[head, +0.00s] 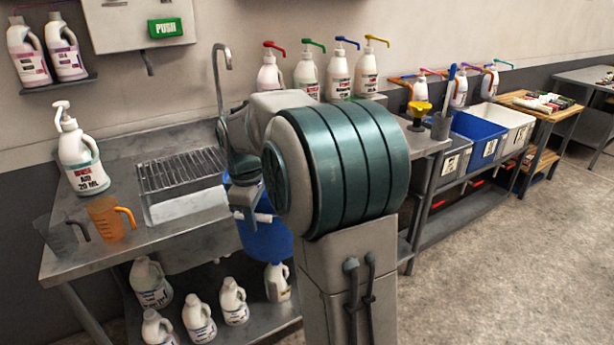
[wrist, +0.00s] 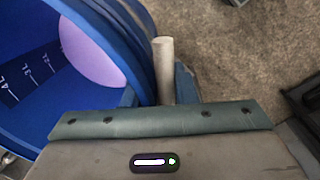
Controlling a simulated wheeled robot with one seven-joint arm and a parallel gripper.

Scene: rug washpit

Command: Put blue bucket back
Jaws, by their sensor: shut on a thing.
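The blue bucket (head: 266,238) shows in the head view in front of the steel sink bench, partly hidden by my arm. My gripper (head: 247,213) is shut on the white grip of its handle, which sticks out beside the jaws. In the wrist view the bucket (wrist: 100,103) fills the left side, with volume marks and a pale purple round patch inside. The white grip (wrist: 164,70) stands up between the fingers of my gripper (wrist: 165,95). I cannot tell from these frames whether the bucket rests on anything.
The steel bench (head: 140,255) holds a drain rack (head: 182,170), a pump bottle (head: 80,155) and an orange jug (head: 108,220). Several white jugs stand on its lower shelf. A blue bin (head: 478,138) and a white bin (head: 508,122) are at right. The floor (head: 500,260) at right is clear.

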